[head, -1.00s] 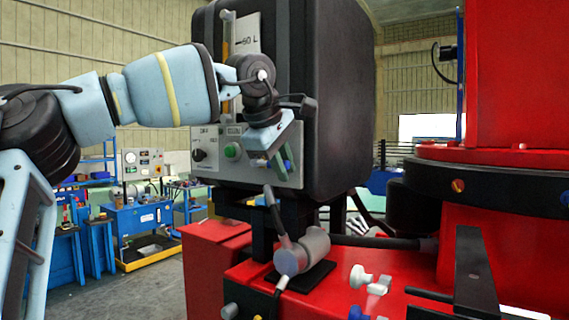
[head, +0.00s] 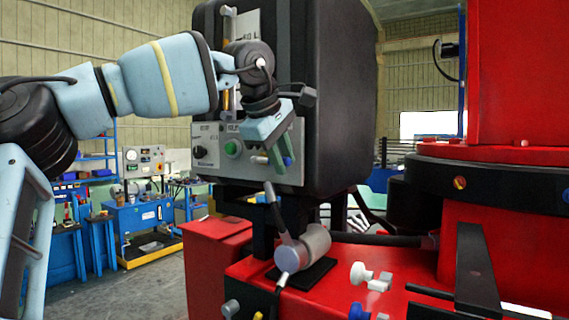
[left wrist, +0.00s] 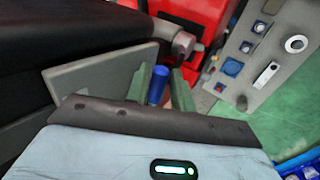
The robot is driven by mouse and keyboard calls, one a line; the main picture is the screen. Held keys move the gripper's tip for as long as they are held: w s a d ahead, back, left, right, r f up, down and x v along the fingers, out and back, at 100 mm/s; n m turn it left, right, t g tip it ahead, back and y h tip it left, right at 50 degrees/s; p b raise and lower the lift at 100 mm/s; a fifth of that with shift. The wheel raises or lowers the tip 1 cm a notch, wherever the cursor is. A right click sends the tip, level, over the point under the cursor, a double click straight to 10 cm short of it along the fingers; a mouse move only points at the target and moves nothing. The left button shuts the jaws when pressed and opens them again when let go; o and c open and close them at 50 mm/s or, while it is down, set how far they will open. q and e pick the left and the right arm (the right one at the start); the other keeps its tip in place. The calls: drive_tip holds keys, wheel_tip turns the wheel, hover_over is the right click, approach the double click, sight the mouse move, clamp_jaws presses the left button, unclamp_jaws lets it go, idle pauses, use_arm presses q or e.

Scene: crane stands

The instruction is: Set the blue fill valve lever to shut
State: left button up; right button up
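The blue lever (head: 288,161) shows only as a small blue tip at the lower right of the grey control panel on the black tank. My left gripper (head: 277,154) reaches in from the left in front of that panel, with its green fingers at the lever and hiding most of it. In the left wrist view the blue lever (left wrist: 158,86) stands between the two fingers (left wrist: 161,92). A narrow gap shows on its right side, so the fingers look open around it. The lever's base and pivot are hidden. My right gripper is out of view.
The grey panel (head: 209,169) also carries a black knob (head: 200,152) and a green button (head: 233,149). Below is a grey cylinder with an upright handle (head: 296,251) on the red base. White knobs (head: 371,276) and a blue knob (head: 357,311) sit to its right.

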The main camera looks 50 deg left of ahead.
use_arm(q)
drive_tip(key=v, duration=0.6)
drive_tip(key=shift+r, duration=0.1)
idle(0.5)
